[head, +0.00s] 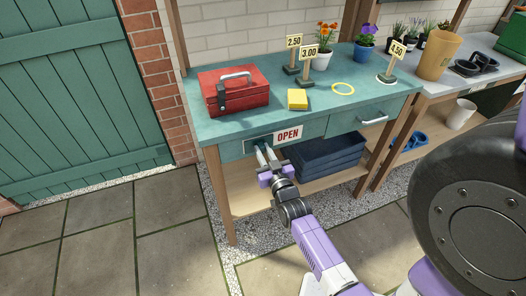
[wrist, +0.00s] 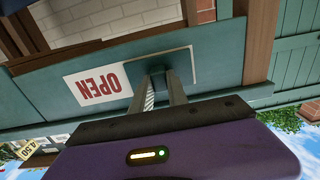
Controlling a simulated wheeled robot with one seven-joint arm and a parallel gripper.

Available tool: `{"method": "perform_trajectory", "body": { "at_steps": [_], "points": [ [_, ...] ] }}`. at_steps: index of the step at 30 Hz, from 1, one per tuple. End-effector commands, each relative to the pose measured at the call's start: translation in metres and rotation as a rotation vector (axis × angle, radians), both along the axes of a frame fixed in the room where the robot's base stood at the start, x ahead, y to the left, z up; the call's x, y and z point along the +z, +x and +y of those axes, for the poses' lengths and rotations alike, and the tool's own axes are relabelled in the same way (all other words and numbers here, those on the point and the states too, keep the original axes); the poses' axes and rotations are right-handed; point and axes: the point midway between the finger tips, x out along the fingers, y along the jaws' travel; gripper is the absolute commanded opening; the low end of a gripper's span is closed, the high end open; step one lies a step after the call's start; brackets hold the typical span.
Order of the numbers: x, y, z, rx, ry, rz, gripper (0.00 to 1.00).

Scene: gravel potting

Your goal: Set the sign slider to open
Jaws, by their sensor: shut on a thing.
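The sign slider is on the front of the teal workbench. Its white plate with red OPEN lettering (head: 288,135) shows at the right part of the slider, and it also shows upside down in the wrist view (wrist: 98,87). My gripper (head: 264,150) is at the left of the lettering, against the bench front. In the wrist view my gripper (wrist: 163,88) has its fingers closed on a small teal slider knob (wrist: 157,72) beside the OPEN plate. The fingertips partly hide the knob.
The workbench (head: 225,128) carries a red toolbox (head: 235,95), a yellow sponge-like block (head: 297,99), price signs and potted flowers. A drawer handle (head: 374,121) sticks out at the right. Paving in front is clear.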

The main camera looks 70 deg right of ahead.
Motion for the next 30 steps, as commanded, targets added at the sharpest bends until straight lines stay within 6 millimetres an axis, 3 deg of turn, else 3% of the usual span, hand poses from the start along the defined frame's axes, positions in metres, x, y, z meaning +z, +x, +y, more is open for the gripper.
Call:
{"method": "perform_trajectory", "body": {
  "at_steps": [9,10,13,23,30],
  "points": [
    [0.000,0.002,0.002,0.005,-0.001,-0.001,0.00],
    [0.000,0.002,0.002,0.005,-0.001,-0.001,0.21],
    [0.000,0.002,0.002,0.005,-0.001,-0.001,0.41],
    [0.000,0.000,0.002,0.002,0.000,0.000,0.42],
    [-0.002,-0.018,0.022,0.001,0.003,0.001,0.42]
  ]
}}
